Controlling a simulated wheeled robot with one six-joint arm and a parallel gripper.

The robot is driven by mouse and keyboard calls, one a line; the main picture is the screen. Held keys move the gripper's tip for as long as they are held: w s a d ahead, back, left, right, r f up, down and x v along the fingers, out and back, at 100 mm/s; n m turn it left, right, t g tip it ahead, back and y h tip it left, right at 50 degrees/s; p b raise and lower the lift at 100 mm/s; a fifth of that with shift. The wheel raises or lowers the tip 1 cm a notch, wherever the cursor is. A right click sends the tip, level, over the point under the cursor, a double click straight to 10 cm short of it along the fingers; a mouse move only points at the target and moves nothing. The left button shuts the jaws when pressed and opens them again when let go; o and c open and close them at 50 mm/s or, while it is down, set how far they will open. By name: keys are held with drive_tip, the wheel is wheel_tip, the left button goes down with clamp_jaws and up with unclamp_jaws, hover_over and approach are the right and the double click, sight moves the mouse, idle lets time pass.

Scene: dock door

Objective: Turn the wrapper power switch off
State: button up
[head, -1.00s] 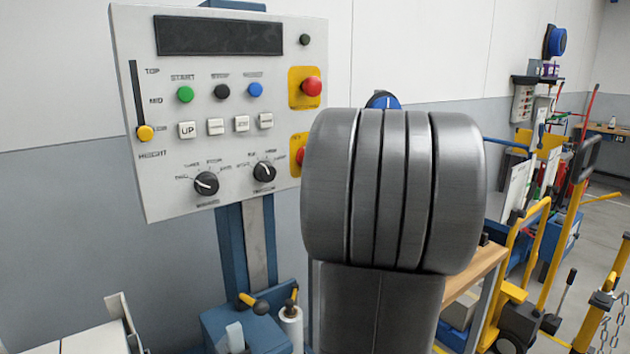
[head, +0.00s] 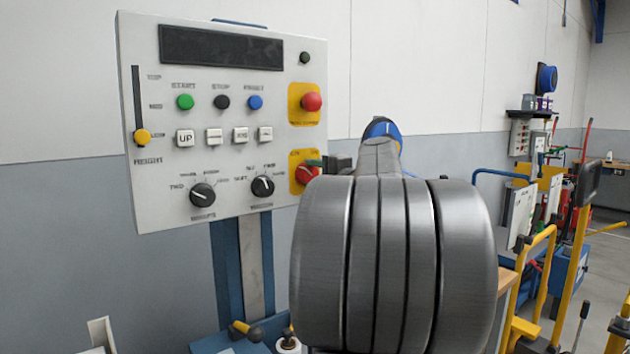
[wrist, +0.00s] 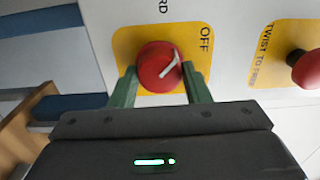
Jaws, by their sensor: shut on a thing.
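The wrapper power switch is a red round knob (head: 306,175) on a yellow plate at the lower right of the grey control panel (head: 150,205). In the wrist view the knob (wrist: 155,66) has a white mark slanting to the upper right, on the side of the word OFF. My gripper (wrist: 160,84) is shut on the knob, one green finger on each side. In the head view my gripper (head: 318,164) is at the switch's right side, and my arm hides the area below it.
A red emergency stop button (head: 312,102) sits on another yellow plate above the switch, and also shows at the right of the wrist view (wrist: 306,70). Two black dials (head: 202,195) are left of the switch. Yellow hand trucks (head: 535,275) stand at the right.

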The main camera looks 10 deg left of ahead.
drive_tip(key=o, duration=1)
drive_tip(key=shift+d, duration=0.1)
drive_tip(key=v, duration=1.3)
drive_tip(key=shift+s+d, duration=0.2)
drive_tip(key=shift+s, duration=0.1)
drive_tip(key=x, duration=1.3)
drive_tip(key=shift+w+a, duration=0.3)
